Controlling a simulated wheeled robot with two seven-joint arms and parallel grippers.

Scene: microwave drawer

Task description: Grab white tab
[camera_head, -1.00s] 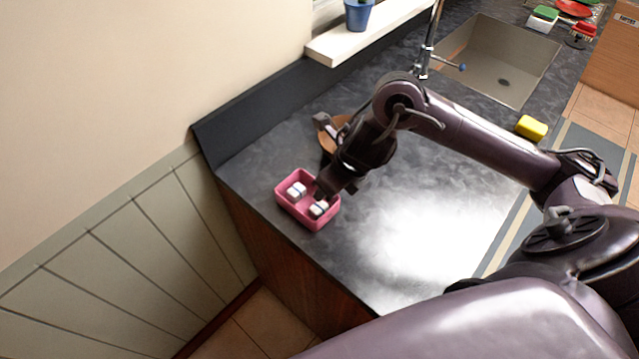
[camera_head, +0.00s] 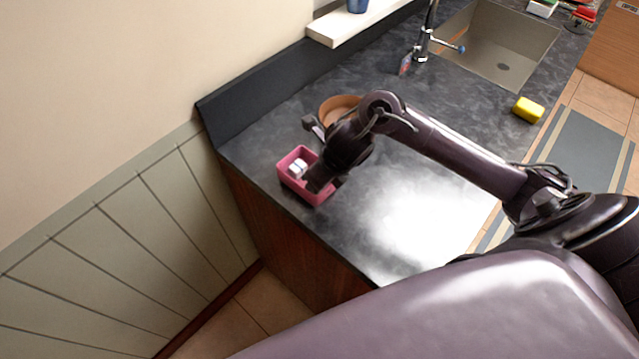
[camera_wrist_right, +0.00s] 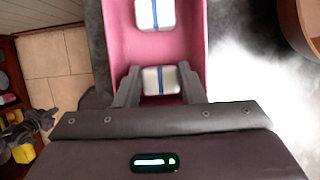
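A pink tray (camera_head: 300,188) stands on the dark counter near its left end. One white tab (camera_head: 298,168) with a blue stripe lies in it. It also shows at the top of the right wrist view (camera_wrist_right: 155,13). A second white tab (camera_wrist_right: 160,80) with a blue stripe lies between the fingers of my right gripper (camera_wrist_right: 160,72). In the head view my right gripper (camera_head: 316,186) reaches down into the tray and hides this tab. The fingers are apart, one on each side of the tab, with no clear grip on it. My left gripper is not in view.
A round brown bowl (camera_head: 338,106) stands behind my right wrist. The wall and windowsill (camera_head: 350,25) border the counter's back. The counter right of the tray is clear.

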